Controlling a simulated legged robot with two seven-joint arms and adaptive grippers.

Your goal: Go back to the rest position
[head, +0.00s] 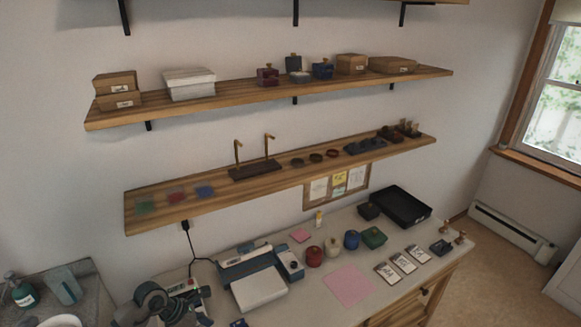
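Neither of my grippers nor my arms can be made out in the head view. The task names no object. In front of me is a counter (385,297) with a wooden drawer front. On it are a grey-and-blue machine (258,287), a pink sheet (349,285), a red jar (314,256), a blue jar (351,240), a green box (374,238) and a black tray (402,207). Several white cards (404,262) lie towards the right end.
A lower wooden shelf (220,187) and an upper shelf (230,97) with boxes jut from the wall above the counter. Dark coiled gear (155,299) lies at the counter's left. A sink area (90,285) is at far left. Floor (510,270) is clear at right.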

